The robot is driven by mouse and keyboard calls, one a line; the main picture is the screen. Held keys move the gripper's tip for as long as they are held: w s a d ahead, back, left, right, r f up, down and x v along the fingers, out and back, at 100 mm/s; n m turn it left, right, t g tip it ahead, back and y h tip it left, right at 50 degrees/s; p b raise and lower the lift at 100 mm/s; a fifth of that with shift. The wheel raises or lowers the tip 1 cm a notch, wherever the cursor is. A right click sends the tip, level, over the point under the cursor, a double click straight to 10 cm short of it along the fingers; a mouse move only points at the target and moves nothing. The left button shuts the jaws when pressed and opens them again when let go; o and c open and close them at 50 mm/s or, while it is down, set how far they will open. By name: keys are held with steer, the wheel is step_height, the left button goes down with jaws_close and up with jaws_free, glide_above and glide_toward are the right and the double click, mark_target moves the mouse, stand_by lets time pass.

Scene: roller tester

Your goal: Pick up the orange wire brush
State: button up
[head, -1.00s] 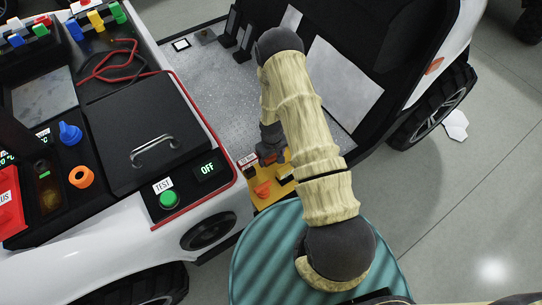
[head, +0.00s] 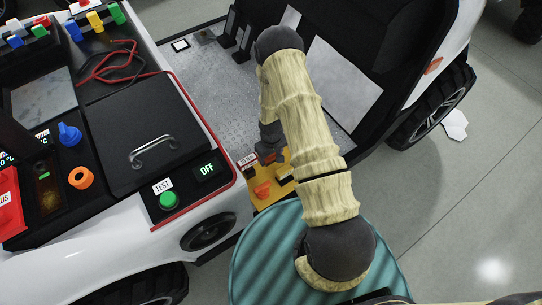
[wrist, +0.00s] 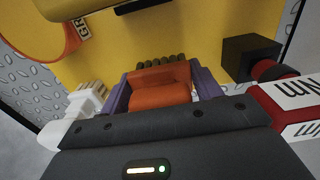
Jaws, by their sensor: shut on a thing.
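The orange wire brush (wrist: 160,90) shows in the wrist view between the two purple fingers of my gripper (wrist: 162,86), which is shut on it. Its orange body faces the camera, and a row of dark bristles shows just beyond it, over a yellow surface. I cannot tell whether the brush touches that surface. In the head view my gripper (head: 270,152) is low over the yellow tray (head: 268,203), partly behind my arm. The brush cannot be made out clearly there.
An orange rounded thing (head: 262,190) sits on the yellow tray. In the wrist view a black block (wrist: 249,55) and a red labelled block (wrist: 288,112) are close on the right. The tester console (head: 140,130) stands left; a teal drum (head: 262,255) is in front.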

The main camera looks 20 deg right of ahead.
step_height(320, 180, up, 17)
steer(key=p, duration=0.2)
steer(key=shift+r, duration=0.2)
steer(key=shift+o, duration=1.3)
steer(key=shift+w+r, duration=0.15)
steer(key=shift+c, duration=0.5)
steer(key=r+m, duration=0.1)
steer(key=w+r+m, duration=0.1)
steer(key=r, duration=0.1)
steer(key=w+r+m, duration=0.1)
steer(key=r, duration=0.1)
steer(key=shift+w+r+m, duration=0.1)
steer(key=shift+w+m, duration=0.1)
steer(key=shift+m, duration=0.1)
